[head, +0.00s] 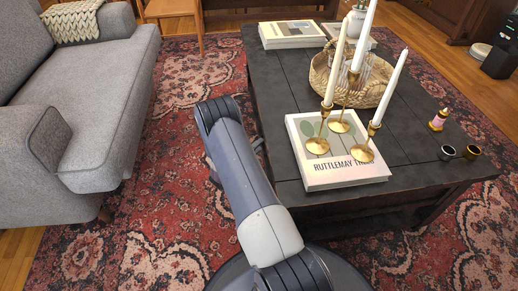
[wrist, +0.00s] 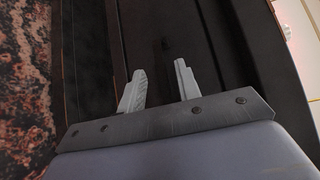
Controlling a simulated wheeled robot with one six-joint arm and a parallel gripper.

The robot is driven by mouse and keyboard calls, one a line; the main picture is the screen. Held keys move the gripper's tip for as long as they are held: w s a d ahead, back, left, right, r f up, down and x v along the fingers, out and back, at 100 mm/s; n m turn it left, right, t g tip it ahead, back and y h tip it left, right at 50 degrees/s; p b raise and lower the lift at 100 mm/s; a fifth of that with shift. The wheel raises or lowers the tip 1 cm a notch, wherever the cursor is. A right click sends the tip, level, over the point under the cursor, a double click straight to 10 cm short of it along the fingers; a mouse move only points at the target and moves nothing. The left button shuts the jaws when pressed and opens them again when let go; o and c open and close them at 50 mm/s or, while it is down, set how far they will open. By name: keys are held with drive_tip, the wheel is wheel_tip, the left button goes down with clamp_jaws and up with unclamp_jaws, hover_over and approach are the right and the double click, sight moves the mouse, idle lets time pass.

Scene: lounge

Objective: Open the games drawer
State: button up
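The dark wooden coffee table (head: 285,95) stands right of my arm in the head view. In the wrist view its dark side fills the middle, with a recessed panel (wrist: 135,35) that looks like a drawer front. A small dark shape (wrist: 165,44), possibly its knob, shows faintly just beyond my fingertips. My gripper (wrist: 160,78) is open, its two pale fingers apart with nothing visible between them. It faces the panel; I cannot tell whether it touches. In the head view my gripper is mostly hidden behind my arm. No drawer gap is clearly visible.
On the table are a white book (head: 345,178), brass candlesticks (head: 340,126) with white candles, a woven basket (head: 322,75) and small cups (head: 448,152). A grey sofa (head: 85,85) stands left.

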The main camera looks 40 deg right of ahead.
drive_tip(key=shift+d, duration=0.8)
clamp_jaws()
drive_tip(key=shift+a, duration=0.1)
